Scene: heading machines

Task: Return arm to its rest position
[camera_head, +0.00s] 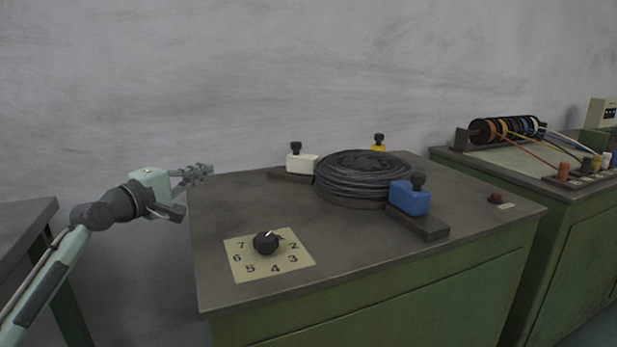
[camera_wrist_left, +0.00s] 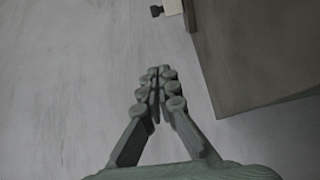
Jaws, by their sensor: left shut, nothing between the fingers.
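My left gripper (camera_head: 205,169) shows at the left of the head view, beside the left edge of the green machine's dark top (camera_head: 230,200). It is shut, with nothing between its fingers. In the left wrist view the fingers of the gripper (camera_wrist_left: 158,72) meet, with the grey wall (camera_wrist_left: 70,70) behind them. The edge of the machine top (camera_wrist_left: 245,60) is at the upper right there, apart from the fingers. My right gripper is not in view.
The machine top holds a dial (camera_head: 266,243) on a numbered plate, a cable coil (camera_head: 362,175), a white block (camera_head: 301,163) and a blue block (camera_head: 409,198). A second machine (camera_head: 560,220) with coloured spools stands right. A table (camera_head: 25,215) stands at the far left.

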